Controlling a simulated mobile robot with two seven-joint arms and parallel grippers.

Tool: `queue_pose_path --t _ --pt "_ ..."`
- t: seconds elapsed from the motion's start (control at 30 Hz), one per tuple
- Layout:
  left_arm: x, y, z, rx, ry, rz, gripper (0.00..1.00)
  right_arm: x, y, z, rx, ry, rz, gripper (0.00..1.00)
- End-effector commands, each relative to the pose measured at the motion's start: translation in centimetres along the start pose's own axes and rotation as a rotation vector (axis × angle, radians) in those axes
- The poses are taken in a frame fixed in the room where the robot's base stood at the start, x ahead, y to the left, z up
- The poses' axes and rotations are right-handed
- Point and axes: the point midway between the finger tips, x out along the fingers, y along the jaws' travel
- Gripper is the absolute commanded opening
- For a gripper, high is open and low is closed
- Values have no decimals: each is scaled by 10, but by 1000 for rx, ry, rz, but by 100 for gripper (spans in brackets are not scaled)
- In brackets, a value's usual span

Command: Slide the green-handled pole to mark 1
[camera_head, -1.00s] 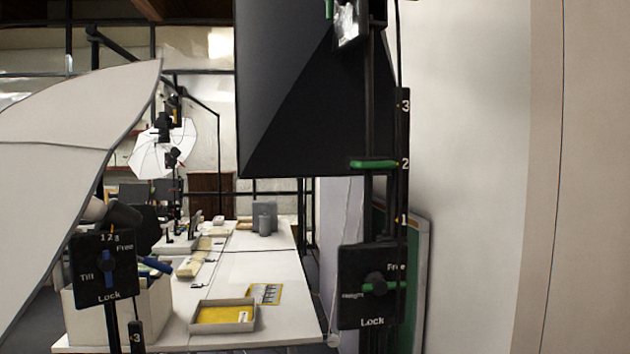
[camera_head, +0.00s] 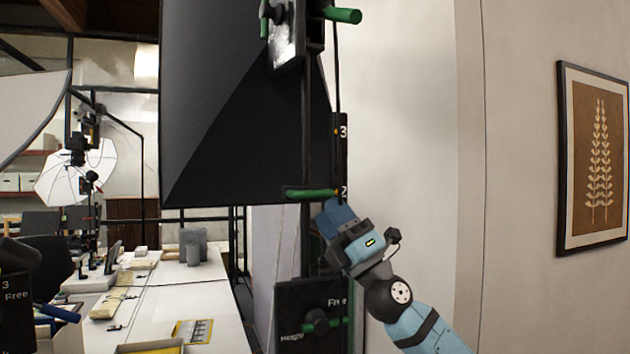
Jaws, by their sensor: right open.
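The green handle (camera_head: 308,194) sticks out sideways from the upright black pole (camera_head: 308,140) of the softbox stand, level with mark 2 on the black scale (camera_head: 340,160). Marks 3 and 2 show; mark 1 is hidden behind my right gripper. My right gripper (camera_head: 332,214), blue and dark grey, is open just below the handle's right end. I cannot tell whether it touches the handle or pole. A black panel (camera_head: 292,302) lower on the stand reads "Height" and "Free" and has a green-barred knob (camera_head: 318,320).
The large black softbox (camera_head: 230,110) hangs left of the pole. A second green handle (camera_head: 343,15) is at its top. A white table (camera_head: 190,300) runs back at lower left. A framed picture (camera_head: 563,160) hangs on the right wall, with free room before it.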

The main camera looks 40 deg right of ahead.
Motion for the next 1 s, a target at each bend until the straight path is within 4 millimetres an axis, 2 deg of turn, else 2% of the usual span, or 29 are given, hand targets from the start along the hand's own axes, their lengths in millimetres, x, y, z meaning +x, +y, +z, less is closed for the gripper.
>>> queue_pose_path --t 0.03,0.23,0.4,0.67,0.7,0.87,1.0 --pt "-6 0 -9 0 1 0 41 15 4 2 0 0 2 41" --pt "-13 0 -22 0 7 -1 41 42 1 1 1 0 0 41" --pt "-15 0 -26 0 11 -1 41 50 0 0 1 0 0 41" --pt "-14 -1 -25 0 11 -2 41 50 -1 0 2 0 -1 41" --pt "-14 -1 -25 0 10 -2 41 50 -1 0 2 0 -1 36" --pt "-14 -1 -23 0 7 -2 41 50 0 0 2 0 0 0" --pt "-14 -1 -23 0 6 -2 41 50 0 0 2 0 0 0"
